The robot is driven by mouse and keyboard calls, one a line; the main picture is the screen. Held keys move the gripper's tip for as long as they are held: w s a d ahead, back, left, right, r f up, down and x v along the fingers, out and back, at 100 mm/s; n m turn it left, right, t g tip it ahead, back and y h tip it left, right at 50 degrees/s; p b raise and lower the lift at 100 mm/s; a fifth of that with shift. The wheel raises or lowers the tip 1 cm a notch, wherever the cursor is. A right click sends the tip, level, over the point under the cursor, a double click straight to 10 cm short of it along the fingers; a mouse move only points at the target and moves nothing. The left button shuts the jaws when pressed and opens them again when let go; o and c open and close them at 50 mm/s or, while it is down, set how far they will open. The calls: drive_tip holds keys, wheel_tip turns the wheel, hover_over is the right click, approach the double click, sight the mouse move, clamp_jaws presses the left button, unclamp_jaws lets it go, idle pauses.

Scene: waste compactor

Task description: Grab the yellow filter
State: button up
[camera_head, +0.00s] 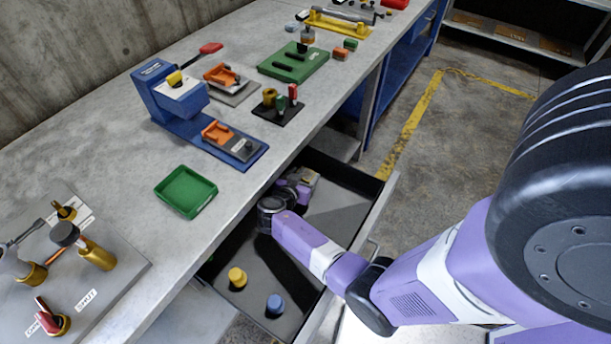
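A short yellow cylinder (237,278), which looks like the yellow filter, stands in the open drawer (377,222) under the workbench. A similar blue cylinder (275,305) stands to its lower right, apart from it. My arm reaches into the drawer from the right. My gripper (304,184) is toward the drawer's far end, above and to the right of the yellow cylinder and well apart from it. The gripper is small and partly hidden by my wrist, so its fingers cannot be made out. I cannot tell if it holds anything.
The workbench edge overhangs the drawer's left side. On the bench are an empty green tray (186,191), a blue press (168,92) and a valve panel (90,270). The drawer floor around both cylinders looks clear, with a dark shadow across it.

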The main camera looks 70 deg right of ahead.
drive_tip(key=c, duration=1)
drive_tip(key=shift+r, duration=0.1)
